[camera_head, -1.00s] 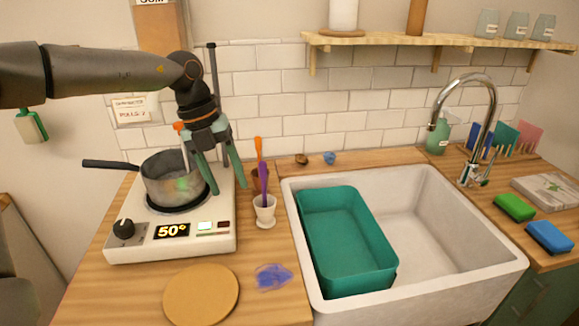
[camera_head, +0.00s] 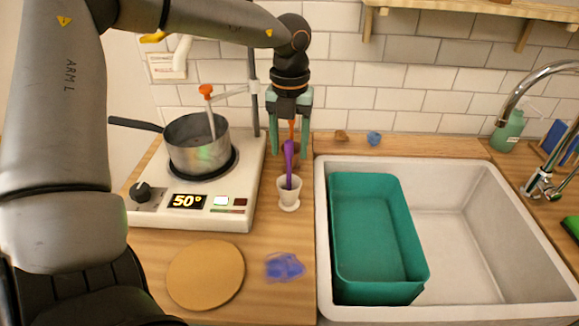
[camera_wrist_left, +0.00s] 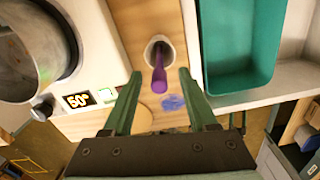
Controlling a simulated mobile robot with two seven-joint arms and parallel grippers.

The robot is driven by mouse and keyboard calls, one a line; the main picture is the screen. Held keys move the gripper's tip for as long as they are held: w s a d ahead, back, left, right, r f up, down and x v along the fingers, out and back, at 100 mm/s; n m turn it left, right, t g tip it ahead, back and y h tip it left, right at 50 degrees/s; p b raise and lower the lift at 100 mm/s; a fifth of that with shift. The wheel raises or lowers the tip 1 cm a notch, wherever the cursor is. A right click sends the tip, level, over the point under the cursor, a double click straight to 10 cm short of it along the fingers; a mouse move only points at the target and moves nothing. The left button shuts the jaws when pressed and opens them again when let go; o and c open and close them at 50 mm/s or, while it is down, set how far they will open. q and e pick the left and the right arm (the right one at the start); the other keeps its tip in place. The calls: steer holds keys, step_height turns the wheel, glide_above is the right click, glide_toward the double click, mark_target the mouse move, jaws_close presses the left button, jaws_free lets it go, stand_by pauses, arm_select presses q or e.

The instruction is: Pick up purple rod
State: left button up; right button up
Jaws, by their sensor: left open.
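The purple rod (camera_head: 289,162) stands upright in a small white cup (camera_head: 289,196) on the wooden counter, between the hotplate and the sink. My left gripper (camera_head: 289,150) is open and points down, above and a little behind the cup, with its fingers on either side of the rod's upper part in the head view. In the left wrist view the purple rod (camera_wrist_left: 159,75) rises from the white cup (camera_wrist_left: 158,48) ahead of the open fingers, and they do not touch it. My right gripper is out of view.
A pot (camera_head: 198,145) sits on the hotplate (camera_head: 190,205) to the left, with an orange-topped probe (camera_head: 206,92) and a metal post (camera_head: 254,100) near the gripper. A teal tub (camera_head: 375,235) lies in the sink (camera_head: 470,230). A round board (camera_head: 206,275) and a purple-blue smear (camera_head: 285,267) are in front.

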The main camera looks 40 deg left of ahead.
mark_target(289, 158)
arm_select(q)
step_height(289, 158, down, 5)
steer(key=shift+f+p, duration=0.1)
steer(key=shift+p, duration=0.45)
jaws_close()
